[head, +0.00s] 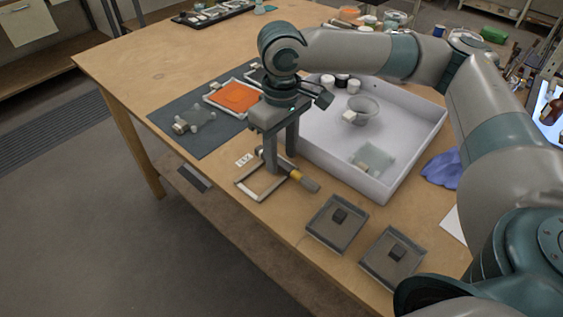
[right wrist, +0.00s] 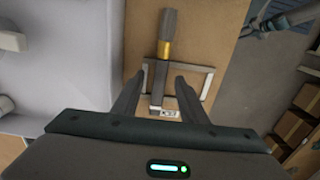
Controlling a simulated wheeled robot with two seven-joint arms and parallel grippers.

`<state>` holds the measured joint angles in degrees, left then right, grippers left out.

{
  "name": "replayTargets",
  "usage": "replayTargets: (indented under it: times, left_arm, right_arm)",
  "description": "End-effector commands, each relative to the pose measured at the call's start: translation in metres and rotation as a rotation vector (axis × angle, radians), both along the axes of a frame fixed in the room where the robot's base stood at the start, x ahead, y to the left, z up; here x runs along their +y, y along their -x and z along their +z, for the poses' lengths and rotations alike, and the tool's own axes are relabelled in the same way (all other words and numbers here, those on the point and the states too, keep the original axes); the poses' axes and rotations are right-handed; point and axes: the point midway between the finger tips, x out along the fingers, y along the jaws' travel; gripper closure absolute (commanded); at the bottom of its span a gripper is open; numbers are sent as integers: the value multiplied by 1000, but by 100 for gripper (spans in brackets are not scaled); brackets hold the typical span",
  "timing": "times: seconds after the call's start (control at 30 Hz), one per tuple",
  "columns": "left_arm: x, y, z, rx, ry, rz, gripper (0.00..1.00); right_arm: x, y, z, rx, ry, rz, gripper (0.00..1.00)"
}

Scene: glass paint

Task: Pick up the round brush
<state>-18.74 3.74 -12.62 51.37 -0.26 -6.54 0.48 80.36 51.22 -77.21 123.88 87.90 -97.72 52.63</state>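A brush with a dark grey head and a brass-coloured ferrule lies on a small metal frame on the table; it shows in the head view (head: 297,175) and the right wrist view (right wrist: 166,45). It looks like the round brush. My right gripper (head: 281,163) is open and points down over the frame. In the right wrist view its fingers (right wrist: 158,82) are on either side of the brush's handle, with gaps to both sides; exact height above it is unclear. The finger partly hides the handle in the head view. My left gripper is not in view.
The metal frame (head: 244,190) has a small white label. A white tray (head: 345,178) with a bowl (head: 362,110) and jars stands close on the right. Two small grey trays (head: 334,240) lie nearer. A dark mat with an orange panel (head: 235,97) lies left.

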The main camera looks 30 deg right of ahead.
Motion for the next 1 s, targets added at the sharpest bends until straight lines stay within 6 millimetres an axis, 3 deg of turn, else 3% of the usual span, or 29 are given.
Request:
replayTargets:
  times: [0.17, 0.6, 0.63, 0.8, 1.0]
  left_arm:
    - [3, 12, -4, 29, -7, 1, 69]
    - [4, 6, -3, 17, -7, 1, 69]
    - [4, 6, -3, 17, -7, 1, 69]
    - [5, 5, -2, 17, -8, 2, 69]
    - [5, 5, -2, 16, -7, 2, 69]
  right_arm:
    - [0, 0, -12, 0, 0, 0, 61]
    - [0, 0, -12, -1, 0, 0, 61]
    - [0, 0, -12, -1, 0, 0, 63]
    - [0, 0, -12, 0, 0, 0, 100]
    - [0, 0, -12, -1, 0, 0, 100]
